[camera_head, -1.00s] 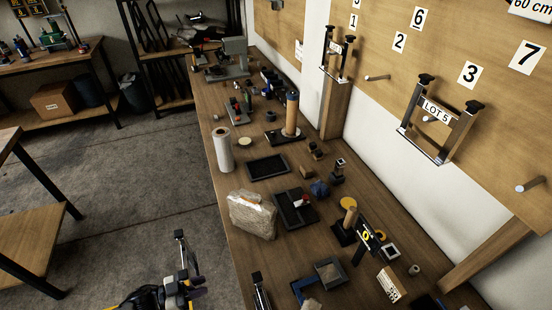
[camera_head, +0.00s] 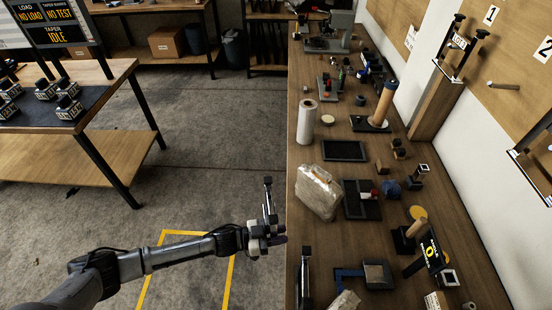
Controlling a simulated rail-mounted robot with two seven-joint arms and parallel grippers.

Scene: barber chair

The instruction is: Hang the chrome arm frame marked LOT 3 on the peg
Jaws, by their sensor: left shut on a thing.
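My left gripper (camera_head: 266,232) is over the floor just left of the workbench. It is shut on a slim chrome piece (camera_head: 268,200) with a dark end, standing up from the jaws. This looks like an arm frame seen nearly edge-on; no LOT mark is readable on it. A bare peg (camera_head: 503,85) sticks out of the wooden board beside card 2. One chrome arm frame (camera_head: 446,70) hangs near card 1, its tag too small to read surely. Another frame (camera_head: 530,170) is cut by the right edge. Card 3 and my right gripper are out of view.
The workbench (camera_head: 330,225) holds a wrapped block (camera_head: 318,190), a white roll (camera_head: 307,122), trays and stands. A chrome bar (camera_head: 305,278) is at its near left edge. A side table (camera_head: 105,150) stands at left. Floor between them is clear.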

